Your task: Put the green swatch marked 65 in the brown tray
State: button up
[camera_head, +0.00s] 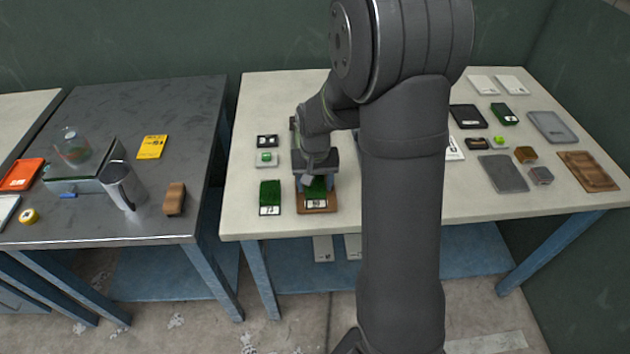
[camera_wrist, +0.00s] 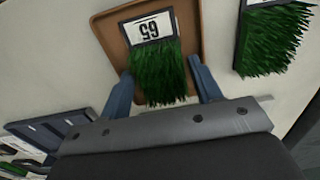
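The green swatch marked 65 (camera_wrist: 160,72) lies in the brown tray (camera_wrist: 190,28) in the wrist view, with its white label toward one end. In the head view the swatch (camera_head: 316,188) and the tray's front rim (camera_head: 318,210) show at the near left of the light table. My gripper (camera_wrist: 161,78) is over the swatch, with one finger on each side of its grass. A gap shows beside the right finger; the left finger is close to the grass, and contact is unclear. The gripper looks open. In the head view my gripper (camera_head: 316,177) partly hides the swatch.
Another green swatch (camera_head: 270,190) with a label lies left of the tray. A small light block with a green top (camera_head: 267,158) is behind it. My arm hides the table's middle. Several pads and a wooden tray (camera_head: 588,172) lie at right. A dark table (camera_head: 150,200) stands left.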

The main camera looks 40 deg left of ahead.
aim_at(315, 184)
notch_tip(315, 184, up, 12)
jog(key=shift+r, duration=0.2)
dwell(0.5)
notch_tip(315, 184, down, 12)
jog(key=shift+r, duration=1.65)
